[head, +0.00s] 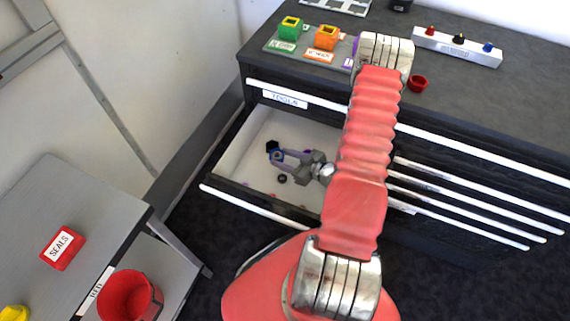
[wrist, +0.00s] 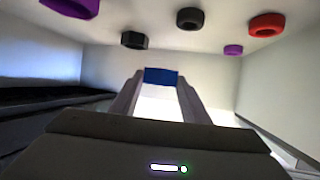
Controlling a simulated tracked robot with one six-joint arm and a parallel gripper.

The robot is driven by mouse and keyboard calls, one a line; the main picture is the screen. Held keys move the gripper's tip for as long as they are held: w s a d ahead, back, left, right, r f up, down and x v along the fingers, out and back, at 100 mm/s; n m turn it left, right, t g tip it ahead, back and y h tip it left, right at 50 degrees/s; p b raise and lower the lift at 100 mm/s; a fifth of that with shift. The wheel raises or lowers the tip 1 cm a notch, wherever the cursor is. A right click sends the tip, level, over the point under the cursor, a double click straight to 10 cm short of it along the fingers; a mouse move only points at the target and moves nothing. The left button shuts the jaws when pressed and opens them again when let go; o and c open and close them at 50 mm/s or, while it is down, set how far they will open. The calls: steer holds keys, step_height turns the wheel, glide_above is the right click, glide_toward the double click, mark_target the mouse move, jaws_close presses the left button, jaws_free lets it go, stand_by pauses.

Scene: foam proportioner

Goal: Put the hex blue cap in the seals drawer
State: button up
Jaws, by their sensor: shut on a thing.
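My gripper (head: 277,156) is inside an open drawer (head: 240,150) of the dark cabinet. It is shut on the blue cap (head: 276,155), which shows between the fingertips in the wrist view (wrist: 161,76). The cap's hex outline is hard to make out. A black hex cap (head: 272,146) lies right beside the fingertips in the head view. The open drawer's own label does not show; a closed drawer above it reads TOOLS (head: 284,99). A red plate reading SEALS (head: 62,247) lies on the grey table at left. I cannot tell which cabinet drawer is the seals drawer.
Black (wrist: 189,18), red (wrist: 267,25) and purple (wrist: 233,49) caps lie in the same drawer. Several closed drawers (head: 480,205) are at right. A red bin (head: 130,297) stands by the grey table (head: 110,215). Coloured blocks and a white rack (head: 458,46) stand on the cabinet top.

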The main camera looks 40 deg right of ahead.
steer(key=shift+f, duration=2.1)
steer(key=shift+f, duration=0.6)
steer(key=o, duration=1.1)
steer(key=shift+r, duration=0.1)
steer(key=shift+r, duration=0.5)
steer(key=shift+v, duration=3.75)
